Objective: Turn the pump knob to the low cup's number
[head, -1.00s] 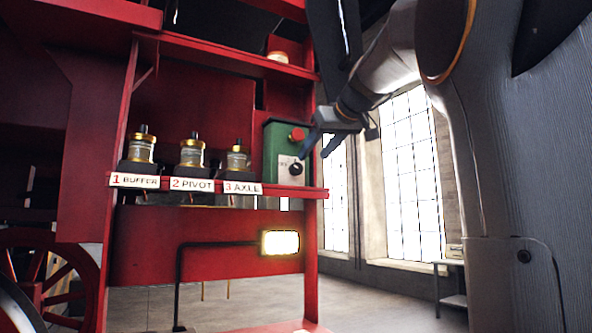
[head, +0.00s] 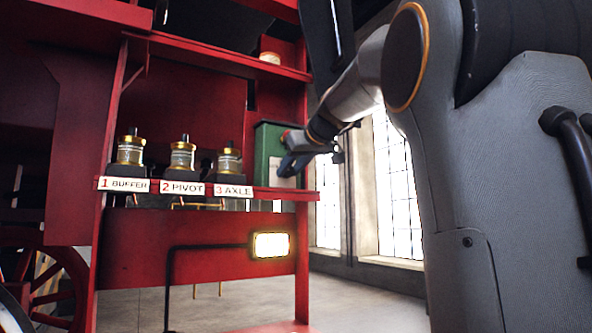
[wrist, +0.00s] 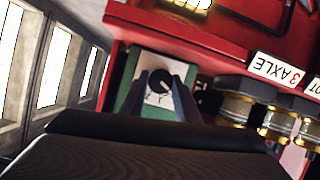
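The green pump box (head: 266,150) stands at the right end of the red shelf. Its black knob (wrist: 161,82) sits on a white plate (wrist: 152,68) in the wrist view; the numbers are too small to read. My gripper (wrist: 161,79) is open, with one finger on each side of the knob; contact cannot be told. In the head view my gripper (head: 291,166) hides the knob. Three brass-and-glass oil cups stand left of the box: buffer, 1 (head: 131,154), pivot, 2 (head: 182,158), and axle, 3 (head: 229,162). Their oil levels are too small to tell.
Number labels (head: 181,188) line the shelf edge (head: 290,195) below the cups. A lit lamp (head: 271,245) on a black pipe hangs beneath. A red upper shelf (head: 220,57) runs above. Right of the box is open room before the windows (head: 395,190).

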